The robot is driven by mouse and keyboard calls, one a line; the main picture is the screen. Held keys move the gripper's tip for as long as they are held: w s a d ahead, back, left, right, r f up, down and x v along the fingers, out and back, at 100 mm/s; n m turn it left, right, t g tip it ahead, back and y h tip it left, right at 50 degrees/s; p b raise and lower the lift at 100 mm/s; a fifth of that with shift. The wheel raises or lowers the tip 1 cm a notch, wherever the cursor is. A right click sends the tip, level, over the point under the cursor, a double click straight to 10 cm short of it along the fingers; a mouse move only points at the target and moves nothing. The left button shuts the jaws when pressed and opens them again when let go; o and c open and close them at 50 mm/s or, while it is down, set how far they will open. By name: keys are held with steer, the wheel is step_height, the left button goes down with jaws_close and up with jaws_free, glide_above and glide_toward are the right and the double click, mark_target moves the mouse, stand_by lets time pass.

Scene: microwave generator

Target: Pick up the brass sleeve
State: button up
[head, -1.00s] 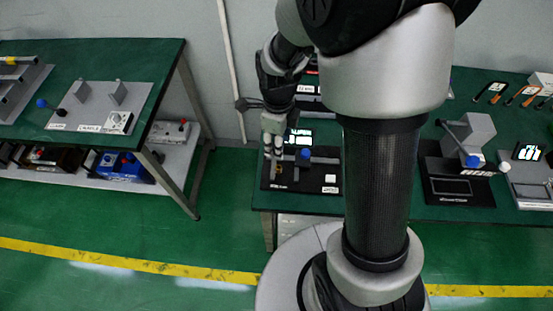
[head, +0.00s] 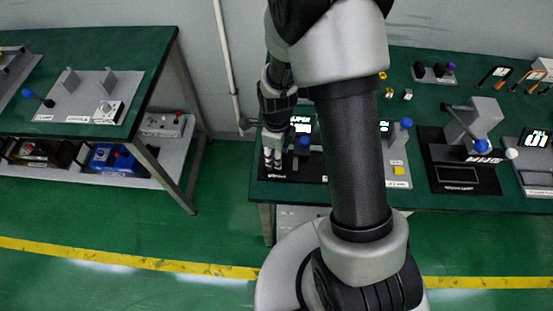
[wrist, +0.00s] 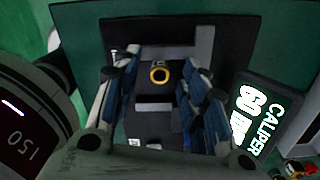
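The brass sleeve (wrist: 160,75) shows in the wrist view as a small gold ring seen end-on, at the dark caliper station. My gripper (wrist: 157,92) is open, with one finger to the left and one to the right of the sleeve in the picture. Gaps show on both sides, so neither finger appears to touch it. In the head view my gripper (head: 272,160) points down at the left end of the caliper station (head: 312,168). I cannot make out the sleeve there; the gripper appears to hide it.
The lit caliper display (wrist: 256,119) stands close to the right finger in the wrist view. In the head view, small brass-coloured pieces (head: 407,95) lie farther back on the green table. A grey lever device (head: 475,122) stands to the right. A second table (head: 130,62) is at left.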

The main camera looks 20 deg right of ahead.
steer(key=shift+c, duration=0.5)
jaws_close()
steer(key=shift+r, duration=0.1)
